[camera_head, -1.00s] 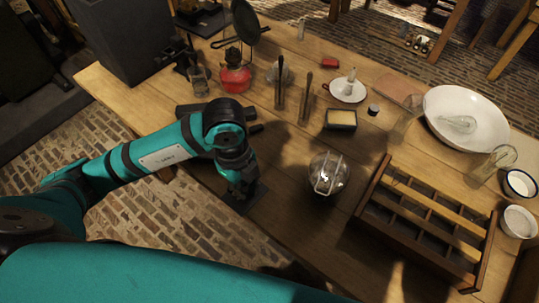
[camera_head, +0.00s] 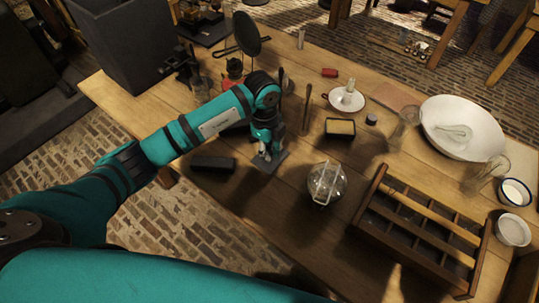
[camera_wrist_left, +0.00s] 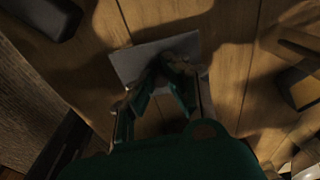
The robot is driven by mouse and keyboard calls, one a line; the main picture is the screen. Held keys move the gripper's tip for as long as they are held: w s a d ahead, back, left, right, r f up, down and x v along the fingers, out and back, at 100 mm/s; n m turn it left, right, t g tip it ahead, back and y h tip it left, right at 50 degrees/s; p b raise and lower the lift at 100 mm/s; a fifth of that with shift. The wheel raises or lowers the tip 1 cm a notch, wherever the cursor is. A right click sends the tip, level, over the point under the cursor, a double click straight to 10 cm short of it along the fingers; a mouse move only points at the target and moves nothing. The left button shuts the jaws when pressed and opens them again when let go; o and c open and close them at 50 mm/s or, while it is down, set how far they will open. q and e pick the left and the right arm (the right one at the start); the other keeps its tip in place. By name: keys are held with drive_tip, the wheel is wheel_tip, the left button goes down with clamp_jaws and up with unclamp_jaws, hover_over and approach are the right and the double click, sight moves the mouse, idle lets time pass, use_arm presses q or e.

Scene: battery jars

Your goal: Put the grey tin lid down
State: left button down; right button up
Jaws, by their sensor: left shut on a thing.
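The grey tin lid (camera_head: 269,162) is a flat, dark grey rectangular plate. My left gripper (camera_head: 267,147) is shut on it from above. In the left wrist view, the lid (camera_wrist_left: 155,57) lies flat at the fingertips of my left gripper (camera_wrist_left: 165,80), which cover part of its near edge. The lid is over bare wood; I cannot tell whether it touches the table. An open dark tin with yellowish contents (camera_head: 340,128) stands to the right of it. My right gripper is not in view.
A dark oblong block (camera_head: 213,163) lies left of the lid. A glass jar with a wire clasp (camera_head: 326,184) stands to its right, near a wooden divided crate (camera_head: 372,190). Bare table lies in front.

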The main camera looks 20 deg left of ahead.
use_arm(q)
wheel_tip(320, 180, down, 2)
drive_tip(key=shift+s+f+p, duration=0.1)
drive_tip(key=shift+f+p, duration=0.1)
drive_tip(key=shift+p, duration=0.1)
drive_tip(key=shift+f, duration=0.25)
drive_tip(key=shift+f, duration=0.1)
drive_tip(key=c, duration=1.4)
unclamp_jaws()
drive_tip(key=shift+r, duration=0.6)
drive_tip(key=r, duration=0.3)
drive_tip(key=r+b, duration=0.1)
drive_tip(key=r, duration=0.3)
drive_tip(key=a+r+b, duration=0.1)
drive_tip(key=r, duration=0.3)
